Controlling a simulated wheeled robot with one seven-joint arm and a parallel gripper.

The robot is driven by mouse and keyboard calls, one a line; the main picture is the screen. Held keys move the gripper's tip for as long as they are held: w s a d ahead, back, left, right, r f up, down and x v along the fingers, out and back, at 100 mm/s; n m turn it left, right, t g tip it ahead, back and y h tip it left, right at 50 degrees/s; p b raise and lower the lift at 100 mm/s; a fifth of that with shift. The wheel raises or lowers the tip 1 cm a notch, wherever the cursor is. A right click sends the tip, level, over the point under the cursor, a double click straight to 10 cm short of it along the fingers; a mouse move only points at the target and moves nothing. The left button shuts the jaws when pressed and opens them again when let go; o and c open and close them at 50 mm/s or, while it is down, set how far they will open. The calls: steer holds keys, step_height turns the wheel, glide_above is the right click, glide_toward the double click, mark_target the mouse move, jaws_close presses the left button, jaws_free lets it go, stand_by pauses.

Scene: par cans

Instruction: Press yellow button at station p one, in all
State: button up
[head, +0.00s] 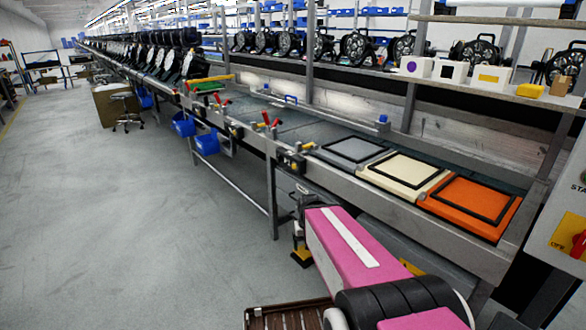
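A long conveyor line runs from the right foreground to the far left. Small dark control boxes sit on its front rail; the nearest box (290,161) has a small yellowish spot, too small to tell if it is a button. Another box (235,130) is farther along. No station label is readable. My pink arm reaches forward from the bottom right. Its dark end, with my gripper (302,202), is in front of the rail, below the nearest box and apparently apart from it. The fingers are too small and dark to tell open or shut.
Grey, cream and orange trays (472,203) lie on the near line. A control panel (566,236) with a red knob on yellow stands at the right edge. Blue bins (207,142) hang from the rail. A stool (127,112) stands farther back. The floor at left is clear.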

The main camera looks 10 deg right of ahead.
jaws_close()
stand_by(1.6)
